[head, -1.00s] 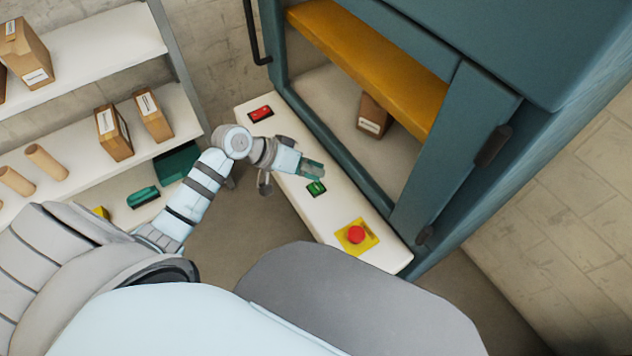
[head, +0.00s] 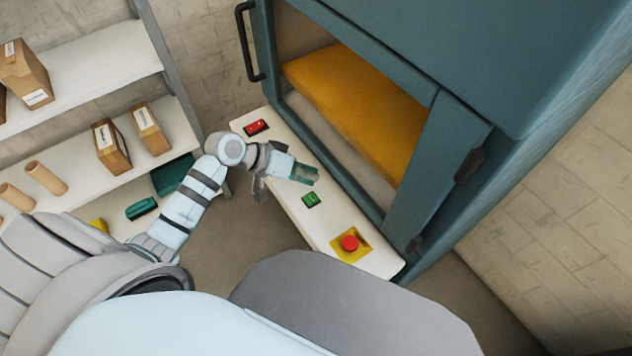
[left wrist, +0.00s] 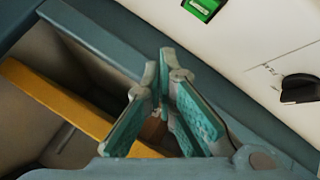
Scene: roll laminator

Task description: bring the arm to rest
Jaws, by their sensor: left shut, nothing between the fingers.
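My left gripper (head: 304,174) is shut and empty. It hangs over the white control ledge of the blue-green machine (head: 560,60), just above the green button (head: 311,200) in the head view, and appears clear of it. In the left wrist view, the teal-padded fingers (left wrist: 163,75) come together at their tips with nothing between them. The green button also shows at the top of that view (left wrist: 203,8). My right gripper is not in view.
The ledge holds a red switch (head: 256,127) and a red emergency button on a yellow plate (head: 349,243). A yellow-orange panel (head: 350,100) fills much of the machine's opening. Shelves with boxes (head: 110,148) stand left. A black knob (left wrist: 300,88) shows in the wrist view.

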